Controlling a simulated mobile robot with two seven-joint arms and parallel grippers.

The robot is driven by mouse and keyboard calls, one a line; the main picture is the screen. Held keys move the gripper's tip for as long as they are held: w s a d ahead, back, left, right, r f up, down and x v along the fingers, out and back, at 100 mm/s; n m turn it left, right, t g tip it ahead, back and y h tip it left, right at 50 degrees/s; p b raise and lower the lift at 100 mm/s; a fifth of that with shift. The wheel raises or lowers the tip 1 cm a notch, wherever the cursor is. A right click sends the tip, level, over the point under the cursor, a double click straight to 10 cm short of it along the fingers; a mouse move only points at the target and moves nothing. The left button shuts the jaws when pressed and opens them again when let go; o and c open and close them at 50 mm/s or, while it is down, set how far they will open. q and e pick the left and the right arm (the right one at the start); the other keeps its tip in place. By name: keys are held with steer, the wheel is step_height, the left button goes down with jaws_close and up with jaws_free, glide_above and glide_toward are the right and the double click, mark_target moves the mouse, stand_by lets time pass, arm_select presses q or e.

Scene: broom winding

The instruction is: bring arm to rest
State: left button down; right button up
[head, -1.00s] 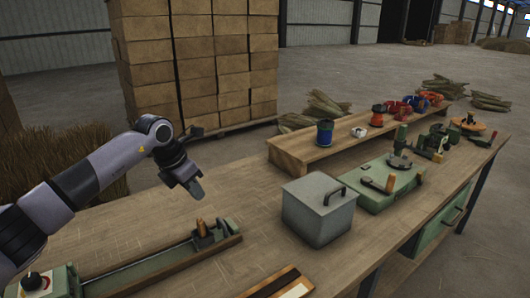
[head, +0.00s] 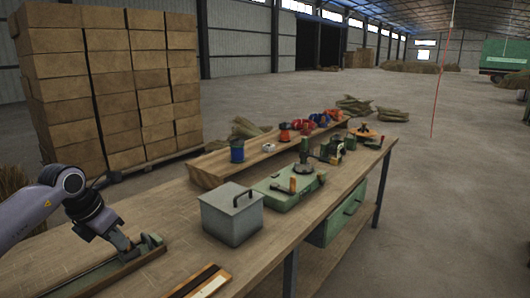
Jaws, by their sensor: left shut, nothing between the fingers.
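My left arm comes in from the left edge. Its gripper (head: 128,250) is shut and empty, low over the near left part of the wooden workbench (head: 190,245). From this view it overlaps the end of a long green-and-wood rail fixture (head: 100,275); I cannot tell whether they touch. My right gripper does not show.
A grey lidded box (head: 232,214) stands right of my left gripper. Behind it are a green machine base (head: 285,190) and a raised wooden shelf (head: 215,170) with several spools, including a blue one (head: 237,151). Stacked cartons (head: 110,85) stand behind the bench.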

arm_select(q)
steer(key=s+d+f+t+h, duration=0.15)
steer(key=d+h, duration=0.65)
steer(key=d, duration=1.1)
steer(key=s+d+r+n+t+h, duration=0.4)
steer(key=d+r+n+t+h, duration=0.1)
steer(key=r+n+t, duration=0.25)
steer(key=s+a+f+n+t+y, duration=0.1)
steer(key=s+a+f+n+y, duration=0.45)
steer(key=n, duration=0.75)
steer(key=s+a+f+n+t+y, duration=0.1)
steer(key=s+a+f+n+y, duration=0.2)
steer(key=a+f+n+y, duration=0.65)
steer(key=s+d+f+n+g, duration=0.1)
steer(key=s+f+n+g, duration=0.4)
steer(key=s, duration=0.7)
steer(key=s+f+n+g, duration=0.3)
steer(key=s+n+g, duration=0.3)
steer(key=s, duration=0.5)
steer(key=w+d+f+m+t+h, duration=0.1)
steer(key=w+d+f+t+h, duration=0.1)
steer(key=w+f+t, duration=0.4)
steer(key=shift+w+d+f+m, duration=0.35)
steer(key=shift+d+f+m, duration=0.1)
steer(key=shift+f, duration=1.35)
